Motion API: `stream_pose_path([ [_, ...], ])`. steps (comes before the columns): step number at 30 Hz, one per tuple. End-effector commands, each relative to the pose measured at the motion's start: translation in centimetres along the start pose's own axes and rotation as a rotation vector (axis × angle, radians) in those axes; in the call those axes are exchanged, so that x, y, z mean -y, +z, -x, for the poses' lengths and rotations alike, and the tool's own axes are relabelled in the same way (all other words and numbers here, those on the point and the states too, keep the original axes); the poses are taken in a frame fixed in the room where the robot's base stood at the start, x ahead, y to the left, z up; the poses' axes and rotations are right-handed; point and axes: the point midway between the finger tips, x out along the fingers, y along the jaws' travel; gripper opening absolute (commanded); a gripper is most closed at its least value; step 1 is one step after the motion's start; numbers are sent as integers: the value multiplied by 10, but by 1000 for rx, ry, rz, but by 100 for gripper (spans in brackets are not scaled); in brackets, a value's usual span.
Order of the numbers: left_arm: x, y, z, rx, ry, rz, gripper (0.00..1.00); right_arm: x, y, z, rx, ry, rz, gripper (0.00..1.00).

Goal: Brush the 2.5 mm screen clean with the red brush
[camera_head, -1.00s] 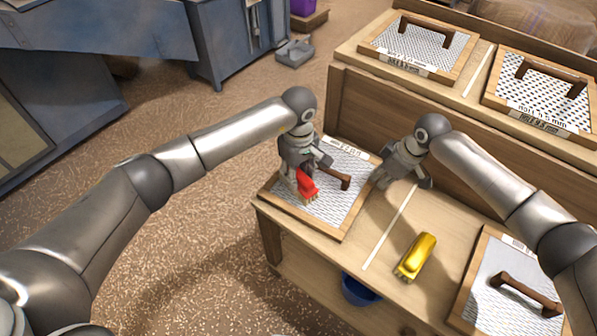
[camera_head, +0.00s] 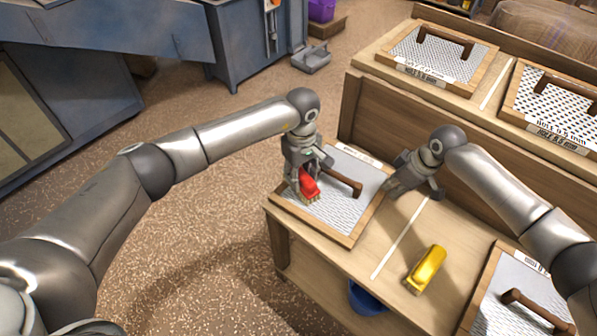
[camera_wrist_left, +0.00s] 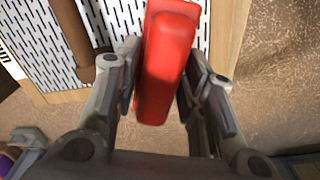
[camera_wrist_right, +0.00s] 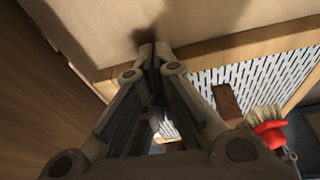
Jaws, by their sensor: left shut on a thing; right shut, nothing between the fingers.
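The red brush (camera_head: 309,184) is held in my left gripper (camera_head: 304,172), bristles down on the left part of a wood-framed screen (camera_head: 340,214) with a brown handle (camera_head: 342,182). In the left wrist view the red brush (camera_wrist_left: 168,62) lies between the two fingers over the slotted mesh (camera_wrist_left: 122,18). My right gripper (camera_head: 418,188) is shut and empty just right of this screen's frame. In the right wrist view its closed fingertips (camera_wrist_right: 154,52) are over bare wood, and the red brush (camera_wrist_right: 268,130) shows at right. This screen's label is too small to read.
A yellow brush (camera_head: 427,268) lies on the bench right of a pale strip. Another framed screen (camera_head: 530,285) sits at lower right. Two more screens (camera_head: 440,52) (camera_head: 560,95) lie on the raised back shelf. A blue bucket (camera_head: 366,297) is below the bench.

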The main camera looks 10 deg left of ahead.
Motion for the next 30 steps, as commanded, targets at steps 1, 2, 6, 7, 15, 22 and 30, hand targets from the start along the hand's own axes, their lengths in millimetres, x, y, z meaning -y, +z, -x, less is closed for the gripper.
stream_pose_path([
  [1,-2,6,-2,2,-1,-4,18,0,0,0,0,0,0,0],
  [2,-3,9,-2,3,-1,-5,18,0,0,0,0,0,0,0],
  [6,-6,21,-4,3,-3,-4,18,0,0,0,0,0,0,0],
  [7,-7,23,-4,3,-3,-4,18,0,0,0,0,0,0,0],
  [15,-3,30,-5,4,-6,-3,18,0,0,-1,0,0,0,0],
  [22,2,23,-4,3,-8,1,18,0,0,-1,0,0,0,0],
  [30,11,-1,-2,-1,-8,4,18,0,0,0,0,0,0,0],
])
